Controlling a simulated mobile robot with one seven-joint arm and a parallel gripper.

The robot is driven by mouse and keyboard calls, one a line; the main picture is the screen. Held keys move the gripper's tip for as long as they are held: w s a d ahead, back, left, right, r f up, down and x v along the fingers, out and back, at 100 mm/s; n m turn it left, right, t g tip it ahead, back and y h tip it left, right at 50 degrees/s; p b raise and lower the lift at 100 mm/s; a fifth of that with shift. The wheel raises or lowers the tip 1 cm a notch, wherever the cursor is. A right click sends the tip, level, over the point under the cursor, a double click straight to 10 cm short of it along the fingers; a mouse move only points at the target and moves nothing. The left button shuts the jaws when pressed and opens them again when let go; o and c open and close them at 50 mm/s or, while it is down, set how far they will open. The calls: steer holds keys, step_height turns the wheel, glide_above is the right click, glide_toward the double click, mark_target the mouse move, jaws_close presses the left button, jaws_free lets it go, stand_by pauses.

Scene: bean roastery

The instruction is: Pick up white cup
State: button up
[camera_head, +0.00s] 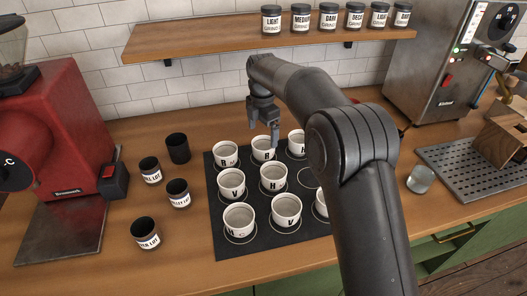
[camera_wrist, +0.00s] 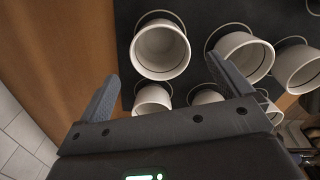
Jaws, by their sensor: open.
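Several white cups with black letters stand upright on a dark mat (camera_head: 262,244). Some stand in printed rings. Among them are a back-left cup (camera_head: 226,157), a back-middle cup (camera_head: 261,155), a centre cup (camera_head: 273,186) and a front-left cup (camera_head: 238,222). My arm partly hides a cup at the right. My gripper (camera_head: 265,130) is open and empty, pointing down at the back row near the back-middle cup. In the wrist view, my gripper (camera_wrist: 163,76) has its fingers spread, with one white cup (camera_wrist: 160,50) ahead between the fingertips and another cup (camera_wrist: 242,55) right of it.
Several dark cups (camera_head: 178,149) stand left of the mat, beside a red grinder (camera_head: 62,135). A shelf (camera_head: 210,37) with labelled jars hangs behind. One mat ring at right is empty.

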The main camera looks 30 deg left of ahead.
mark_target(263, 147)
step_height(263, 147, down, 7)
steer(key=shift+w+d+f, duration=0.1)
steer(key=shift+f, duration=0.1)
stand_by(0.3)
steer(key=shift+c, duration=0.4)
steer(key=c, duration=1.1)
steer(key=shift+r, duration=0.15)
